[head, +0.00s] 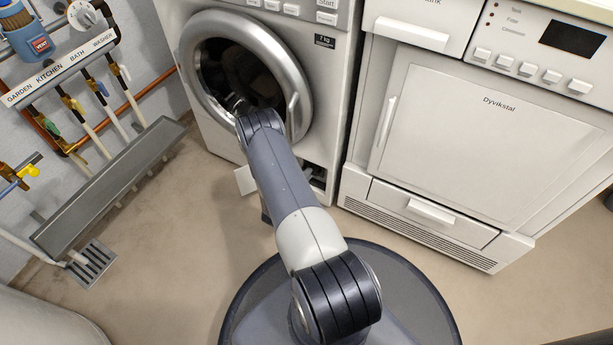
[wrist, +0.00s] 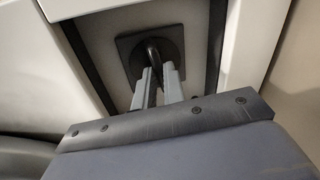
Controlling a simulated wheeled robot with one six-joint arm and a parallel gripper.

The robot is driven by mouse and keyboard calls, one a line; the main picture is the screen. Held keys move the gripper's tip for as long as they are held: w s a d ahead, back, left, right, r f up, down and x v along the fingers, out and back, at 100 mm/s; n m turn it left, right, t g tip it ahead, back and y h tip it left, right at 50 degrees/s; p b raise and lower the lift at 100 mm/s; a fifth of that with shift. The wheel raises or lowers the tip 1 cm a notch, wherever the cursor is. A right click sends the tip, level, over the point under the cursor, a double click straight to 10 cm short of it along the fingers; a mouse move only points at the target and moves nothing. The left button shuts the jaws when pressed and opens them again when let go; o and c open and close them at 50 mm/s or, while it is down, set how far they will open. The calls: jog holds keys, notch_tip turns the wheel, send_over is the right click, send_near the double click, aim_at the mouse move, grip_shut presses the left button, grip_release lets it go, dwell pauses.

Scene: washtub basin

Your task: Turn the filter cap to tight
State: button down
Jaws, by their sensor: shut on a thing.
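The filter cap (wrist: 151,47) shows in the wrist view as a dark cap with a raised black grip, set on a dark square plate inside a recess. My gripper (wrist: 157,72) reaches into the recess from below in that view. Its two grey fingers are shut on the cap's grip, one on each side. The fingers hide the lower part of the grip. I see no mark that tells how tight the cap is. In the head view my arm hides most of the gripper, and the cap cannot be made out.
The washing machine's round door (head: 297,112) is above the recess, and my arm passes in front of it. A white flap (head: 246,180) hangs low at the machine's front. A dryer (head: 485,140) stands to the right. A drain trough (head: 110,185) runs along the left wall.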

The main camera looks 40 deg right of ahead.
jog(key=shift+m+t, duration=0.3)
jog(key=shift+m, duration=0.4)
jog(key=c, duration=1.5)
grip_release()
jog(key=p+v, duration=0.4)
jog(key=v, duration=0.7)
jog(key=shift+d, duration=0.1)
jog(key=shift+d, duration=0.1)
